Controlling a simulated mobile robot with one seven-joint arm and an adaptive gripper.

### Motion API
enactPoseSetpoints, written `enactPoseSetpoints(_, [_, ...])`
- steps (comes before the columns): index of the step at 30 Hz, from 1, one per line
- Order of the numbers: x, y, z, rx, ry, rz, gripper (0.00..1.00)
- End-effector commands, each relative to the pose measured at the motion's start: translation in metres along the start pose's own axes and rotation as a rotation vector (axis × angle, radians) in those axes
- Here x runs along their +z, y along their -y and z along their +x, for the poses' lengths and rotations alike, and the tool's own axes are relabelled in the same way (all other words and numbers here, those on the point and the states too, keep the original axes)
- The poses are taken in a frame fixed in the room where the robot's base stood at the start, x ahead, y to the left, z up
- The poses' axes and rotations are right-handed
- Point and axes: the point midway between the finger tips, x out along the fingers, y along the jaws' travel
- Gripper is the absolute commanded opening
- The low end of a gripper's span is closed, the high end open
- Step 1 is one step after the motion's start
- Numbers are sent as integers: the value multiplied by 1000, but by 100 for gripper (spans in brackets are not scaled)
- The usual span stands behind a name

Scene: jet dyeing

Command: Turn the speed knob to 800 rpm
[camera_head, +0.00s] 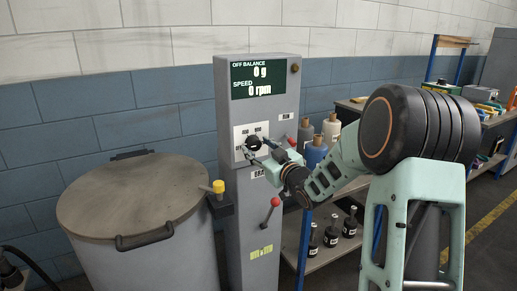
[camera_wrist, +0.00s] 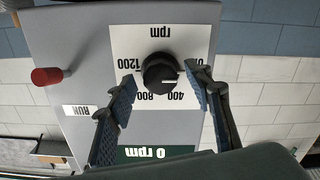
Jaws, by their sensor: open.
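The black speed knob (camera_wrist: 160,73) sits on a white dial plate (camera_wrist: 188,42) marked 400, 800, 1200 and rpm, which appears upside down in the wrist view. A light pointer mark shows on the knob's right side, nearer the 400 than the 800. My gripper (camera_wrist: 164,78) is open, with one finger on each side of the knob and visible gaps between. In the head view my gripper (camera_head: 256,151) is at the control column, by the knob (camera_head: 254,142). The display (camera_head: 264,78) reads 0 g off balance and 0 rpm speed.
A red-ended lever (camera_wrist: 48,76) beside a RUN label stands left of the dial in the wrist view. A large lidded drum (camera_head: 140,195) and a yellow-capped handle (camera_head: 218,187) are left of the column. A workbench shelf with bottles (camera_head: 332,128) is behind my arm.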

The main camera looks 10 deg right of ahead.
Motion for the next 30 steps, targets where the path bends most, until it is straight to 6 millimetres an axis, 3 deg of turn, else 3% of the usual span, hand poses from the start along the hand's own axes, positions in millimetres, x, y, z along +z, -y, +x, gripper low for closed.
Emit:
enactPoseSetpoints(5, [0,0,0,0,0,0,45])
enactPoseSetpoints(16, [0,0,0,0,0,0,5])
enactPoseSetpoints(30, [0,0,0,-1,1,126,5])
